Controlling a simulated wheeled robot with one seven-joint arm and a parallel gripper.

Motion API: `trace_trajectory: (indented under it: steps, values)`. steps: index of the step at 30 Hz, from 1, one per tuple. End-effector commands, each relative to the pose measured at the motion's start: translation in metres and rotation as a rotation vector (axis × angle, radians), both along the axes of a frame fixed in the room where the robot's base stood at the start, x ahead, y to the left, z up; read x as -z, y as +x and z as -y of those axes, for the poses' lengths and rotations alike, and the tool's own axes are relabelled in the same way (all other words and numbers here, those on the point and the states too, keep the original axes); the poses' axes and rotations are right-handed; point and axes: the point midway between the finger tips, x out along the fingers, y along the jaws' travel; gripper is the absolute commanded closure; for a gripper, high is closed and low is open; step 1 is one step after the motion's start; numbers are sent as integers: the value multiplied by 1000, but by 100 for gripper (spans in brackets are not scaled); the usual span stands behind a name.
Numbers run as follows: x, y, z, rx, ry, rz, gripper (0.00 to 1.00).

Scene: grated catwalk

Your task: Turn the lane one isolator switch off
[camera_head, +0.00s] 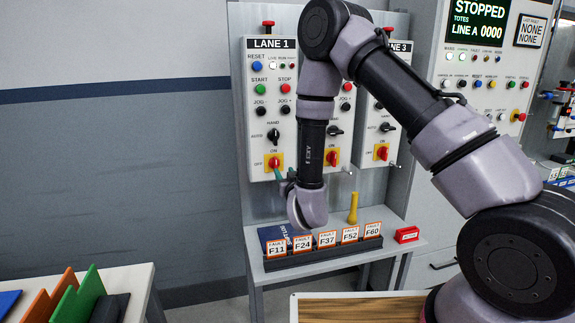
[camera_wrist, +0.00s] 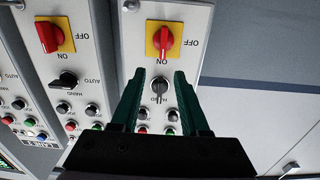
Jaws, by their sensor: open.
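The lane one isolator switch (camera_head: 273,161) is a red knob on a yellow plate, low on the LANE 1 panel. It also shows in the wrist view (camera_wrist: 165,42), where the picture is upside down. Its handle looks upright, in line with the ON mark; OFF is to the side. My gripper (camera_wrist: 160,74) has two green fingers, open and empty. They point at the LANE 1 panel, with the black HAND selector seen between them and the isolator beyond their tips. In the head view my gripper (camera_head: 284,174) is small, just below the isolator and partly hidden by my wrist.
The lane two isolator (camera_head: 332,158) and lane three isolator (camera_head: 382,153) sit to the right. Below, a shelf holds a rack of fault cards (camera_head: 325,252), a yellow object (camera_head: 353,208) and a red block (camera_head: 407,235). The wall at left is clear.

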Motion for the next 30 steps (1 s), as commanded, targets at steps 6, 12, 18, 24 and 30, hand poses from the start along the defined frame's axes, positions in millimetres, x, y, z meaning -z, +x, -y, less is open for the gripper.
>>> trace_trajectory:
  steps: [6,12,18,24,30]
  values:
    - [8,2,-9,-20,-18,23,55]
    - [7,35,-18,-18,-16,22,55]
    - [8,71,-28,-19,-19,22,55]
    - [8,92,-35,-19,-18,20,55]
    - [8,98,-36,-20,-19,20,55]
